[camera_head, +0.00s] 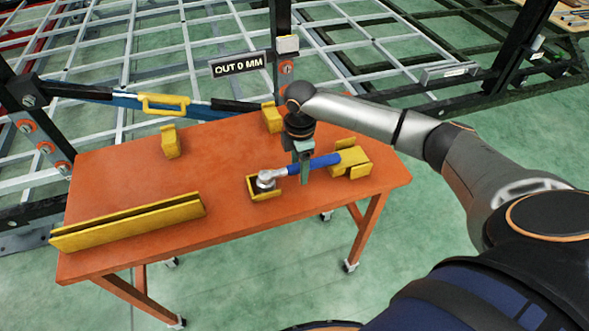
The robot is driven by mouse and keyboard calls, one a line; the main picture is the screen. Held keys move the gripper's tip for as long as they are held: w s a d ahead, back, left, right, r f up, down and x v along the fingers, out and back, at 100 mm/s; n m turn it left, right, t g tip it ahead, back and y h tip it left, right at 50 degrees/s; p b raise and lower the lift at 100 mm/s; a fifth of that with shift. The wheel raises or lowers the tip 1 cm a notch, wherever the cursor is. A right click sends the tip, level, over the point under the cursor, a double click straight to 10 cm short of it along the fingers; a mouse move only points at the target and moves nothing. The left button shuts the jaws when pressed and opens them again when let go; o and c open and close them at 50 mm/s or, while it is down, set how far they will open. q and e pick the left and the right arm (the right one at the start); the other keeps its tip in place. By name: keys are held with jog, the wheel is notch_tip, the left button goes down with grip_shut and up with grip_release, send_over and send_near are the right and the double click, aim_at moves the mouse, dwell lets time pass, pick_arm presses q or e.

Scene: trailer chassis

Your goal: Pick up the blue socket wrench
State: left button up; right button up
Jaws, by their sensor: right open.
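The blue socket wrench (325,161) lies on the right half of the orange table (225,165). Its grey socket head (266,178) is at the small yellow tray (263,193), and its blue handle reaches right to a yellow holder (352,160). My right gripper (302,172) is open and points down at the wrench, near where the blue handle meets the metal shaft. Its fingers overlap the wrench in the picture, and I cannot tell if they touch it. My left gripper is not in view.
A long yellow rail holder (130,222) lies along the table's front left. Small yellow brackets (171,142) stand toward the back. A blue bar with a yellow handle (165,104) and a sign reading "OUT 0 MM" (238,66) are behind the table. The table's middle is clear.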

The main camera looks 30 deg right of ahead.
grip_shut()
dwell(0.5)
